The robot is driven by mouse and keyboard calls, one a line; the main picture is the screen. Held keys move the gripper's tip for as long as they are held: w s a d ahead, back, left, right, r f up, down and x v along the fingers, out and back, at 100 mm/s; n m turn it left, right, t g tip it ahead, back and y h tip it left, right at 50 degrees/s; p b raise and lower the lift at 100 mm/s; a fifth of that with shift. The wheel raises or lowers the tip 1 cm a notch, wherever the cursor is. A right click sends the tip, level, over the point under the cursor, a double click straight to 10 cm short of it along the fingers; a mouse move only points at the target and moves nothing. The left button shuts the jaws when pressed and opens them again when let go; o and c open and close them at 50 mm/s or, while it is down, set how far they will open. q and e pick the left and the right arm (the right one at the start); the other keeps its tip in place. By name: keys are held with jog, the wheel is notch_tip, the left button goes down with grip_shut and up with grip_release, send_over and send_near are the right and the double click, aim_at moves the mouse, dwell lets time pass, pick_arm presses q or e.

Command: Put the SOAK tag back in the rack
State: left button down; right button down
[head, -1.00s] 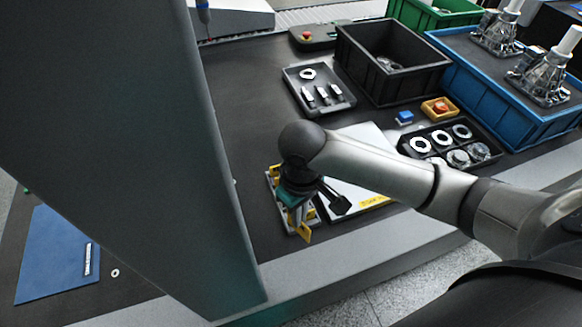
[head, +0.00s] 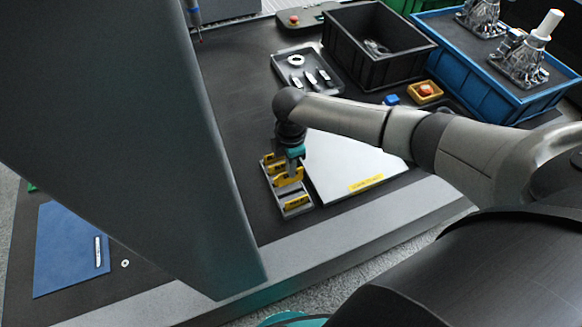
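A small grey rack (head: 305,210) stands on the dark table, left of a white sheet or plate. Several yellow tags show at it: one at the back (head: 272,158), one in the middle (head: 289,179) and one at the front (head: 296,202). Their lettering is too small to read, so I cannot tell which is SOAK. My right gripper (head: 293,163) points down over the rack, its tips at the middle tag. Its fingers are too small and covered to show whether they grip that tag. My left gripper is out of view.
The white plate (head: 345,165) lies right of the rack. A grey tray of parts (head: 290,75), a black bin (head: 370,70) and a blue crate (head: 470,85) stand behind. A large grey upright (head: 130,130) blocks the left. Table between upright and rack is clear.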

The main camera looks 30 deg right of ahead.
aim_at(291, 182)
jog(key=shift+w+d, duration=0.1)
notch_tip(291, 182, down, 3)
jog(key=b, duration=0.3)
jog(key=shift+r, duration=0.35)
jog(key=shift+f, duration=0.1)
jog(key=shift+f+b, duration=0.45)
jog(key=shift+f, duration=0.45)
jog(key=shift+f, duration=0.3)
dwell(0.4)
jog(key=shift+f, duration=0.15)
dwell(0.4)
